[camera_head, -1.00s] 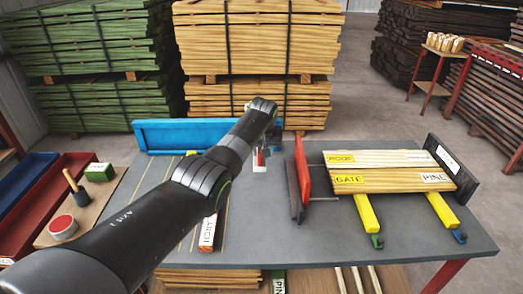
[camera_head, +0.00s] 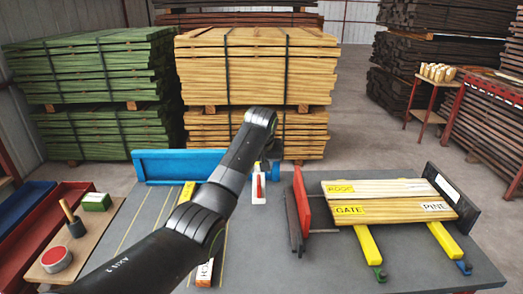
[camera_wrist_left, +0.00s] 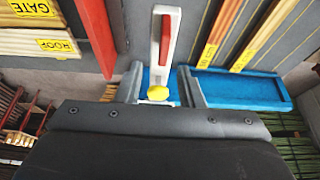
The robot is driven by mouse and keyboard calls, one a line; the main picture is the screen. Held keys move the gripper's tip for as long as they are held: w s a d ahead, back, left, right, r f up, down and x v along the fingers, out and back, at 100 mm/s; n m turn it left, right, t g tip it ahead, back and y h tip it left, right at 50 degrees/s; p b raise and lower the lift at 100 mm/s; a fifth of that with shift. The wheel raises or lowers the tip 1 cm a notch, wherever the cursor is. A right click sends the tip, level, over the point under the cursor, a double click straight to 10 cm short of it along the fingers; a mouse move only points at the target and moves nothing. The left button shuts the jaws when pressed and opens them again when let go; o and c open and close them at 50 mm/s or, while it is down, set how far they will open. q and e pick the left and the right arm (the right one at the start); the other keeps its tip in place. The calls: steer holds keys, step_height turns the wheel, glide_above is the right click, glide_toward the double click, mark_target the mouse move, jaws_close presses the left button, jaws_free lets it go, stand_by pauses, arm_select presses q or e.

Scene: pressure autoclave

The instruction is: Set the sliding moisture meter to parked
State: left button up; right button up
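A narrow white upright piece with a red slider-like part and a yellow tip, which looks like the moisture meter (camera_head: 259,193), stands on the grey table just right of my left arm. In the left wrist view the white piece (camera_wrist_left: 155,45) carries a red bar (camera_wrist_left: 166,35) and a round yellow end (camera_wrist_left: 158,93). My left gripper (camera_wrist_left: 160,88) is open, its two fingers on either side of the yellow end with gaps visible. In the head view the fingers are hidden behind my arm. My right gripper is not in view.
A blue open tray or rail (camera_head: 180,166) lies along the table's back edge. A red upright panel (camera_head: 300,195) and boards (camera_head: 400,200) on yellow supports are to the right. A side bench (camera_head: 90,250) with a tin is at left.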

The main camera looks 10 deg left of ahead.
arm_select(q)
steer(key=b+v, duration=0.1)
steer(key=v, duration=0.7)
steer(key=shift+s+d+r+b, duration=0.15)
steer(key=shift+s+r+b, duration=0.05)
steer(key=shift+r+b, duration=0.2)
